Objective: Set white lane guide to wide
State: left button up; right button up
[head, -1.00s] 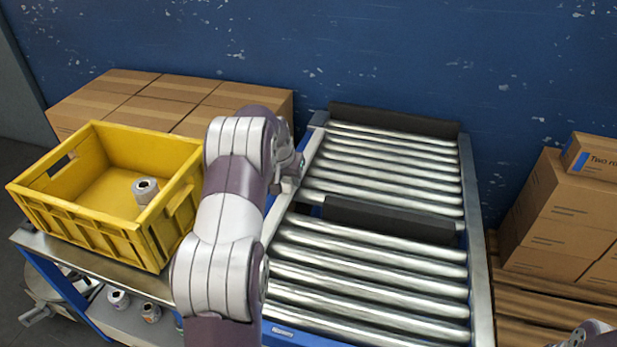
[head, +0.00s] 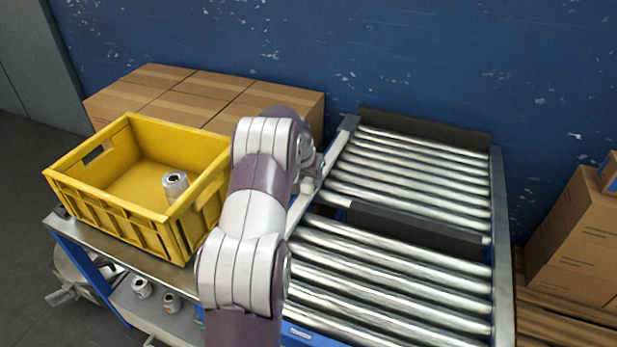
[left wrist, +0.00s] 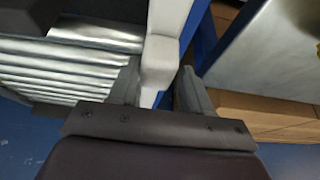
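The conveyor has a light grey-white side rail (head: 331,166) along its left edge. My left gripper (head: 312,172) is at this rail, mostly hidden behind my own arm in the head view. In the left wrist view, the two fingers of my left gripper (left wrist: 158,92) stand apart, with a white block-like end piece (left wrist: 160,62) between and just beyond them. A gap shows beside the right finger; I cannot tell whether the left finger touches the piece. No part clearly identifiable as the white lane guide shows elsewhere. My right gripper is out of view.
A yellow crate (head: 110,205) with a roll (head: 175,186) stands left of the conveyor rollers (head: 390,275). Dark bars (head: 415,230) cross the conveyor at its middle and back. Cardboard boxes stand behind the crate (head: 205,95) and at the right (head: 585,235).

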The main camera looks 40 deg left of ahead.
aim_at(302, 198)
pick_arm(q)
jog(key=p+v, duration=0.2)
jog(key=v, duration=1)
jog(key=shift+s+r, duration=0.15)
jog(key=shift+r, duration=0.15)
